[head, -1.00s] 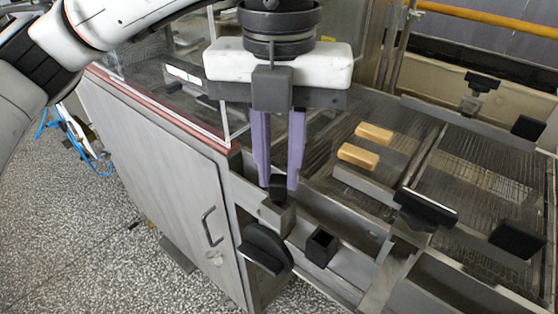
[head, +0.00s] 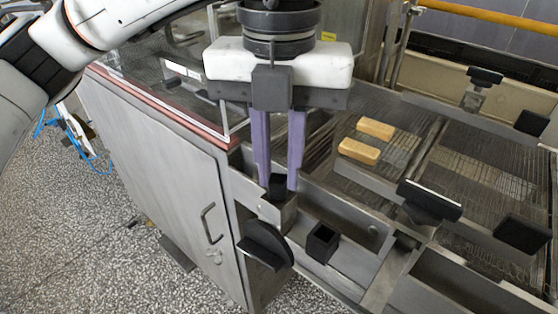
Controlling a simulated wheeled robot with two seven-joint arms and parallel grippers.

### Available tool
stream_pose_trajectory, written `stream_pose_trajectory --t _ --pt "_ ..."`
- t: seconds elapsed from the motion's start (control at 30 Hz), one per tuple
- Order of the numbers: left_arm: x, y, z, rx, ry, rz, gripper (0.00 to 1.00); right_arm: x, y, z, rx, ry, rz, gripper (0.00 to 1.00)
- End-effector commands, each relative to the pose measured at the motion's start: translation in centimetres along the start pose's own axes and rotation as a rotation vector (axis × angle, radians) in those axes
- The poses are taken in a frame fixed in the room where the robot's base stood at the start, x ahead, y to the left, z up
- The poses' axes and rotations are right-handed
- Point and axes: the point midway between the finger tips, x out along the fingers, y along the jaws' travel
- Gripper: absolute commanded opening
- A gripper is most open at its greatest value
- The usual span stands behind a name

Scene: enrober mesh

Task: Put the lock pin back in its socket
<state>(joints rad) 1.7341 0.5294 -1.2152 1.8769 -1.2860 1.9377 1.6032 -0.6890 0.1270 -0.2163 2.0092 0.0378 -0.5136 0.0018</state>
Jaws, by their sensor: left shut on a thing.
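My left gripper (head: 278,184) points straight down over the front rail of the machine. Its purple fingers are shut on a small black piece, which looks like the head of the lock pin (head: 277,186). The pin is right at the top of a grey metal block (head: 277,213), which looks like its socket. The lower part of the pin is hidden, so I cannot tell how deep it sits. My right gripper is not in view.
A black knob (head: 265,245) sticks out just below the block. Two tan bars (head: 360,151) lie on the wire mesh (head: 400,150). Black clamps (head: 430,201) line the mesh frame. A clear guard stands at the left.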

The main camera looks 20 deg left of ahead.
Motion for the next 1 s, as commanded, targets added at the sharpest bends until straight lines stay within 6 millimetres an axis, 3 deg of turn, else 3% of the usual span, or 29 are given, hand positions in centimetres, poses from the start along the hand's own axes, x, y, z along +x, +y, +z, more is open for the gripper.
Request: stream_pose_trajectory --t 0.1,0.13,0.27,0.63,1.0 --pt "0.0 0.0 0.0 0.000 0.000 0.000 0.00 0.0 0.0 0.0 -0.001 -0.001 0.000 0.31" --pt "0.0 0.0 0.0 0.000 0.000 0.000 0.20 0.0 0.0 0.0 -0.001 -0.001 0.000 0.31" --pt "0.0 0.0 0.0 0.000 0.000 0.000 0.40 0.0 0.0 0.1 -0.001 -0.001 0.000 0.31" --pt "-0.4 0.0 0.0 0.000 -0.001 -0.001 0.40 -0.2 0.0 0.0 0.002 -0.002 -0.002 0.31" --pt "-7.6 0.0 0.0 -0.002 -0.005 -0.001 0.40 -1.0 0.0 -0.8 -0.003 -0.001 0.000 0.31"
